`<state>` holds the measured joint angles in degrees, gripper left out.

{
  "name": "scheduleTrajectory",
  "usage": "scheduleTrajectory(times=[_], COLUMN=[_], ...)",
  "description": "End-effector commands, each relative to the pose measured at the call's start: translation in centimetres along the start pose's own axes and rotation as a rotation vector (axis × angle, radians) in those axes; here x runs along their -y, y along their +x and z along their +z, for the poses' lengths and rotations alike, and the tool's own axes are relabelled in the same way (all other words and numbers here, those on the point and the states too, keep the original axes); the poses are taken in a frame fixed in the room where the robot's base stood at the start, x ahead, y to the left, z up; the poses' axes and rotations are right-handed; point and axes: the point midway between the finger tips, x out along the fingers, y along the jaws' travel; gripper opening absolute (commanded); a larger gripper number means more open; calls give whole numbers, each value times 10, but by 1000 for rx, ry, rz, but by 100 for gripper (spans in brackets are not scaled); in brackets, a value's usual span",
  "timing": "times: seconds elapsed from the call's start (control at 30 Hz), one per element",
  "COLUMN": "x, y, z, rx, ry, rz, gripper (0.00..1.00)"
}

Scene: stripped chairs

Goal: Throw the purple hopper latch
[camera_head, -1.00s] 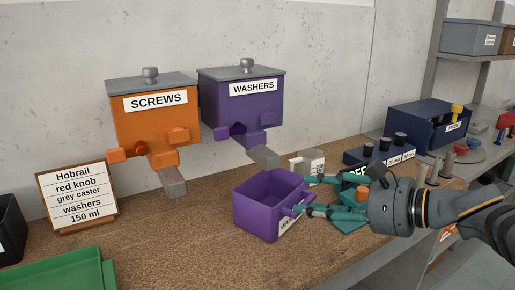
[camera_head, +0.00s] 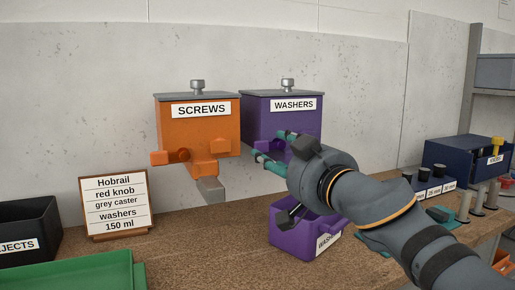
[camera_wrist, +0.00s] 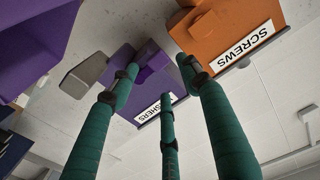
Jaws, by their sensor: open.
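The purple washers hopper (camera_head: 262,120) hangs on the wall under a grey lid, right of the orange hopper. It also shows in the wrist view (camera_wrist: 118,62), with its label partly behind a finger. My gripper (camera_head: 272,147) is open, its teal fingers reaching to the hopper's lower front. In the wrist view my gripper (camera_wrist: 158,68) has its fingertips spread around purple parts of the hopper's underside. The purple latch is largely hidden by the fingers in the head view. I cannot tell whether a finger touches it.
The orange screws hopper (camera_head: 198,130) is close on the left. A purple bin (camera_head: 290,238) stands on the bench below my wrist. A sign (camera_head: 115,203), a black bin (camera_head: 28,232) and a green tray (camera_head: 80,270) are at left. A dark blue box (camera_head: 462,160) is at right.

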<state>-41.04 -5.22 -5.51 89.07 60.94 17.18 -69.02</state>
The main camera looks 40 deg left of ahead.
Motion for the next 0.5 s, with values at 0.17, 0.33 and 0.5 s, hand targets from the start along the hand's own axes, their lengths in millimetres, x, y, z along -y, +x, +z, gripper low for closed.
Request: scheduleTrajectory(times=[0.17, 0.33, 0.5], x=[1, 0, 1], y=[34, 54, 62], z=[-1, -1, 0], rx=[3, 2, 1], ry=[3, 3, 3], rz=[-2, -2, -2], gripper=[47, 47, 47])
